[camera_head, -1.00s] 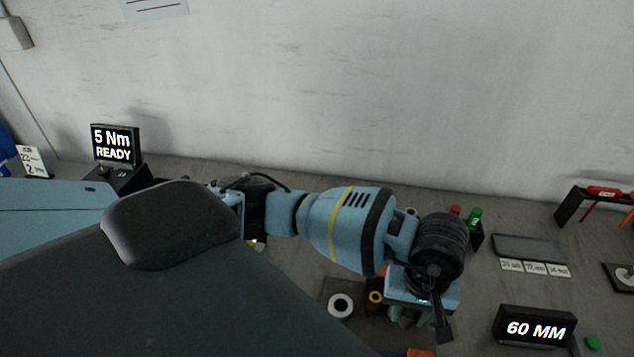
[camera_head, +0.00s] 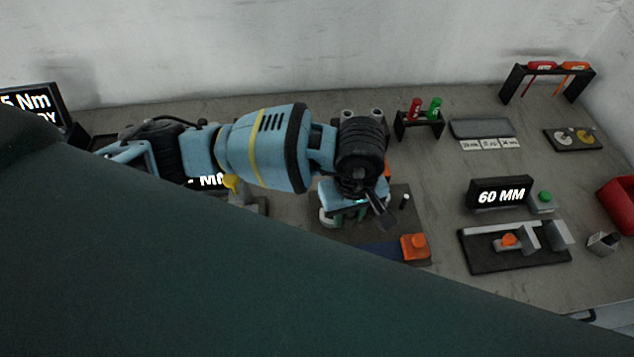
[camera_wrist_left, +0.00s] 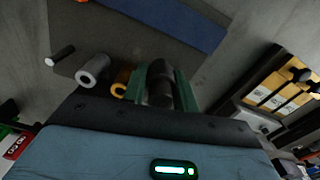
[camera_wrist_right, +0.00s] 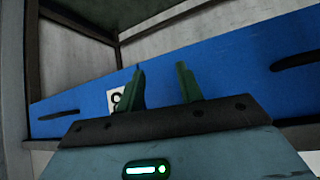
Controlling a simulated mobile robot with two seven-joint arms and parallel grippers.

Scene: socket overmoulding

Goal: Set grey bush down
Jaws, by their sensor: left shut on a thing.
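My left gripper (camera_wrist_left: 160,90) has its green fingers closed on a dark grey cylindrical bush (camera_wrist_left: 160,82) in the left wrist view. In the head view the left gripper (camera_head: 345,215) is over a dark mat (camera_head: 400,222); the bush is hidden there. A light grey ring-shaped bush (camera_wrist_left: 92,69) and a yellow one (camera_wrist_left: 121,88) are beside the held bush in the left wrist view. My right gripper (camera_wrist_right: 162,88) is open and empty in front of a blue panel (camera_wrist_right: 235,80). The right gripper does not show in the head view.
An orange block (camera_head: 414,247) is on the mat's front corner. A 60 MM display (camera_head: 499,194) and a dark fixture plate (camera_head: 490,262) stand to the right. Red and green bottles (camera_head: 425,108) stand in a rack behind. Bare bench lies between mat and fixture.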

